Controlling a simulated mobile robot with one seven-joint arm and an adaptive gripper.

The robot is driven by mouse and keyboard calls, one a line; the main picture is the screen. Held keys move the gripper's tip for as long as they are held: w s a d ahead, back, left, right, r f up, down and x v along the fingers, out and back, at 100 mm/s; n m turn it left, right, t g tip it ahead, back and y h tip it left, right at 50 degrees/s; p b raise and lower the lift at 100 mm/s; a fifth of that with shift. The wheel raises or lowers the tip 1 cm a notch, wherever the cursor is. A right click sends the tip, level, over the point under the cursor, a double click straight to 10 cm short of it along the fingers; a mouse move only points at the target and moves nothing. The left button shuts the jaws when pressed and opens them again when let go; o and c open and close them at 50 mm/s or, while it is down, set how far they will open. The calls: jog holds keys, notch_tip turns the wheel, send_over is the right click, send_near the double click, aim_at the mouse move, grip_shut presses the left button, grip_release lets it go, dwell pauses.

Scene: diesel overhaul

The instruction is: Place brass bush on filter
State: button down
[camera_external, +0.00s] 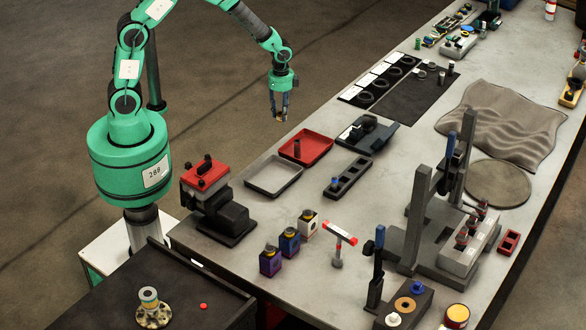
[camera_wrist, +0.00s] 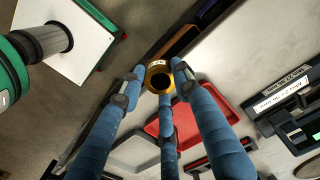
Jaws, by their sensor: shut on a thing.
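My gripper (camera_external: 279,117) hangs fingers-down from the raised arm, near the table's left edge in the external view. Its blue fingers are shut on the brass bush (camera_wrist: 159,77), a short gold ring with a dark bore and a pale label. The bush (camera_external: 279,120) is a small tan spot at the fingertips in the external view, held in the air. I cannot tell for certain which thing is the filter. A red cylinder with a yellow top (camera_external: 457,315) stands at the table's front.
A red tray (camera_external: 318,155) and a grey tray (camera_external: 258,188) lie near the table's left edge. A red-topped vise-like unit (camera_external: 222,214), several small capped cans (camera_external: 270,266) and upright stands (camera_external: 418,205) rise from the table. The dark cart (camera_external: 103,290) has free room.

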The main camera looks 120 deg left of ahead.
notch_tip(320, 180, up, 25)
jog(key=w+d+r+m+p, duration=0.1)
jog(key=w+d+m+p, duration=0.25)
jog(key=w+d, duration=1.2)
jog(key=w+d+m+p, duration=0.35)
jog(key=w+d, duration=0.95)
jog(key=d, duration=0.5)
jog(key=w+d+m+p, duration=0.3)
jog(key=d+m+p, duration=0.15)
jog(key=d, duration=2.95)
jog(key=s+d+m+p, duration=0.15)
jog(key=s+d, duration=0.25)
jog(key=d, duration=0.6)
jog(key=s+d+m+p, duration=0.1)
jog(key=s+d+p, duration=0.15)
jog(key=d, duration=0.75)
jog(key=s+d+m+p, duration=0.1)
jog(key=s+d, duration=0.4)
jog(key=d, duration=0.5)
notch_tip(320, 180, down, 6)
jog(key=shift+d, duration=0.25)
